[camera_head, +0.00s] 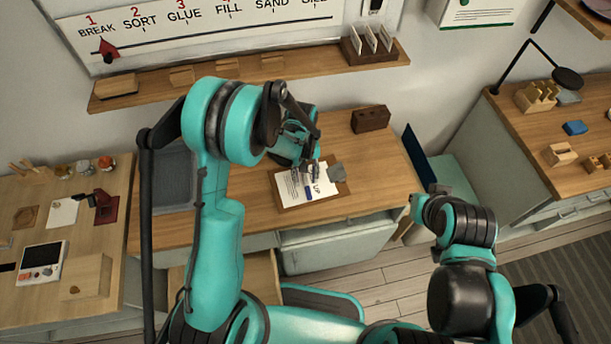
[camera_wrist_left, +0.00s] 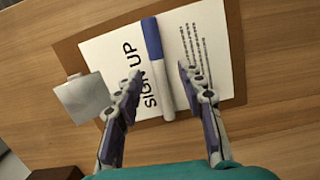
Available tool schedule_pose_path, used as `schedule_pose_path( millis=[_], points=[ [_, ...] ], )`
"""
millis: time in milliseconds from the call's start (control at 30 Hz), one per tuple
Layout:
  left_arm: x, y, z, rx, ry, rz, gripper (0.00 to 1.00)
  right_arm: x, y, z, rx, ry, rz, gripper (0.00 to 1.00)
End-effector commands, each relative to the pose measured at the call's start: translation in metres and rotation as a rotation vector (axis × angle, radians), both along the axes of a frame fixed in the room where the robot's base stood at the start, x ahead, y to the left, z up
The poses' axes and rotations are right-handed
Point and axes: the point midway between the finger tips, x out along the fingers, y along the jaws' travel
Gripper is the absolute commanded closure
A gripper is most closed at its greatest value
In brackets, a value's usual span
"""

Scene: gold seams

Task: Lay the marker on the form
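The form (camera_head: 293,187) is a white sheet with "SIGN UP" print on a brown clipboard (camera_head: 288,204) with a grey metal clip (camera_head: 336,172). In the left wrist view the marker (camera_wrist_left: 163,85), white with a blue cap, lies flat across the form (camera_wrist_left: 110,55), beside the large print. Its blue cap also shows in the head view (camera_head: 308,194). My left gripper (camera_wrist_left: 158,73) is open above the form, one finger on each side of the marker with gaps. My right gripper (camera_head: 416,206) is at the desk's right end, its fingers not clear.
A grey tray (camera_head: 172,178) lies on the desk to the left. A brown block (camera_head: 370,119) stands at the back right of the desk. A wooden shelf (camera_head: 215,78) runs along the wall behind. Bare desk surrounds the clipboard.

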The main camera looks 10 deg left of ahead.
Motion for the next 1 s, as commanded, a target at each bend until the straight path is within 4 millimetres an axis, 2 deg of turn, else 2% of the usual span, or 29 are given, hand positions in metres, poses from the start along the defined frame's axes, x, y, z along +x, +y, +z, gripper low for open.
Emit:
schedule_pose_path(
  millis=[167,267,700,833,1000],
  points=[
    [0.0,0.0,0.001,0.0,0.0,0.0,0.61,0.0,0.0,0.0,0.0,0.0,0.0,1.0],
    [0.001,0.001,0.008,0.0,0.0,0.0,0.61,0.0,0.0,0.0,0.0,0.0,0.0,1.0],
    [0.013,0.006,0.095,0.0,0.0,0.001,0.61,0.0,0.0,0.0,0.0,0.0,0.0,1.0],
    [0.016,0.007,0.111,0.0,0.0,0.001,0.61,0.0,0.0,0.0,0.0,0.0,0.0,1.0],
    [0.017,0.007,0.119,0.0,0.0,0.0,0.61,0.0,0.0,0.0,0.0,0.0,0.0,1.0]
  ],
)
